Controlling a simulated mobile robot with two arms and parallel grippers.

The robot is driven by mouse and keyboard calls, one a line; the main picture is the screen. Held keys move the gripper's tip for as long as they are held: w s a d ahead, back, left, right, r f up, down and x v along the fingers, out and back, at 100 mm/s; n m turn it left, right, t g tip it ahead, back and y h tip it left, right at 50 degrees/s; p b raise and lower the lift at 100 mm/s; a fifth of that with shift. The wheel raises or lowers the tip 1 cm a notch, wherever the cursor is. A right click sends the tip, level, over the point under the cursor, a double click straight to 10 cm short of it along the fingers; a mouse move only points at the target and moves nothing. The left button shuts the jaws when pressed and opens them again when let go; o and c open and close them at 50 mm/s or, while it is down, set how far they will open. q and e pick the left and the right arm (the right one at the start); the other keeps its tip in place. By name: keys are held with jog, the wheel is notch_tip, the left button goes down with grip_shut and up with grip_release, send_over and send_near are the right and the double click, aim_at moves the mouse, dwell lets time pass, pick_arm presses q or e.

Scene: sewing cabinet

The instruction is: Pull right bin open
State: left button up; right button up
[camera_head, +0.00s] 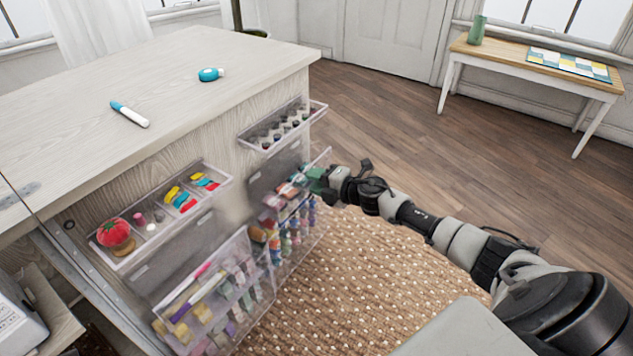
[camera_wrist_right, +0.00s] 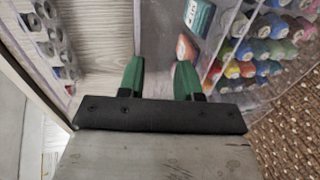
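The right bin (camera_head: 318,232) is a clear bin on the cabinet front, filled with colourful thread spools. It stands out from the cabinet face, with its top open. My right gripper (camera_head: 318,180) is at its upper right edge, with green fingertips partly hidden among the bin's parts. In the right wrist view, the two green fingers (camera_wrist_right: 160,78) are apart, with a clear panel beyond and between them. The bin's spools (camera_wrist_right: 262,45) show to the right of the fingers. I cannot tell whether the fingers touch the bin. My left gripper is not in view.
The left bin (camera_head: 250,312) also stands out, holding small sewing items. Clear trays (camera_head: 104,262) and (camera_head: 318,108) project above the bins. The cabinet top (camera_head: 170,75) holds a white-and-blue pen and a blue tape measure. A woven rug (camera_head: 365,265) lies clear in front.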

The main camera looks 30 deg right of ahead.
grip_shut()
dwell(0.3)
